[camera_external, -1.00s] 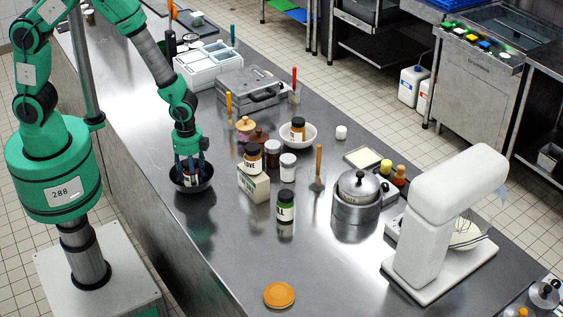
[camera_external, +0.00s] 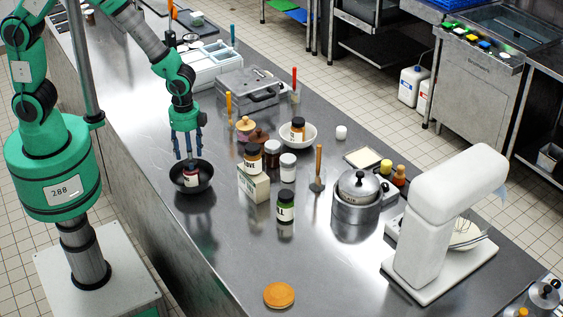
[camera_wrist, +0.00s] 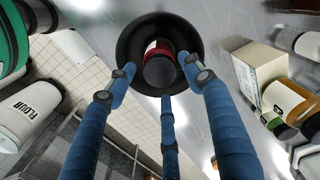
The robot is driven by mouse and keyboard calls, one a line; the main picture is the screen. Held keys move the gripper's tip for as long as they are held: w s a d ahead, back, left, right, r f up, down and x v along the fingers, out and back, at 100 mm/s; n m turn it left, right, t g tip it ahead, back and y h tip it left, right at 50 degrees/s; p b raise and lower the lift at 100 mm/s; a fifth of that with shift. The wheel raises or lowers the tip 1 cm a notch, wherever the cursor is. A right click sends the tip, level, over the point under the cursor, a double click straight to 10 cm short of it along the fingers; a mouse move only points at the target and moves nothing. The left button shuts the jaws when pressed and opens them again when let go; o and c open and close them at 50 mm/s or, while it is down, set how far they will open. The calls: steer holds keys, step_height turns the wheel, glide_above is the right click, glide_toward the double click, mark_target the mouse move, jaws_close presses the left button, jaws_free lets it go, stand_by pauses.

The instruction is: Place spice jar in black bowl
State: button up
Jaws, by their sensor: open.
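A small spice jar with a dark lid and a red and white label (camera_external: 191,176) stands inside the black bowl (camera_external: 207,185) on the steel counter. In the wrist view the jar (camera_wrist: 157,66) is seen from above, within the dark rim of the bowl (camera_wrist: 128,40). My gripper (camera_external: 188,155) is above the bowl with its blue fingers spread apart. In the wrist view the fingers (camera_wrist: 160,85) surround the bowl's near side and hold nothing. The jar's base is partly hidden by the bowl's wall.
A box with a jar on top (camera_external: 254,187), a green-labelled jar (camera_external: 286,205) and other jars stand right of the bowl. A white bowl (camera_external: 311,138) holds another jar. A pot (camera_external: 356,210) and a white mixer (camera_external: 425,230) are further right. The counter in front is mostly clear.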

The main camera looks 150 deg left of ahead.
steer(key=shift+r, duration=1.5)
steer(key=shift+w+d+r, duration=0.1)
steer(key=shift+r, duration=0.05)
steer(key=w+d+r+m+t+y, duration=0.1)
steer(key=w+d+r, duration=0.3)
steer(key=d+r, duration=0.55)
steer(key=w+d+r+t, duration=0.1)
steer(key=w+d+r, duration=0.3)
steer(key=d+r, duration=0.55)
steer(key=s+d+r+t, duration=0.1)
steer(key=s+d+r, duration=0.2)
steer(key=d, duration=0.4)
steer(key=s+d+r+t, duration=0.1)
steer(key=s+d+r, duration=0.3)
steer(key=d, duration=0.4)
steer(key=s+d+r+m+t+h, duration=0.1)
steer(key=s+d+r, duration=0.3)
steer(key=d, duration=0.4)
steer(key=shift+d+r+t, duration=0.15)
steer(key=shift+r+t, duration=0.15)
steer(key=shift+r, duration=0.4)
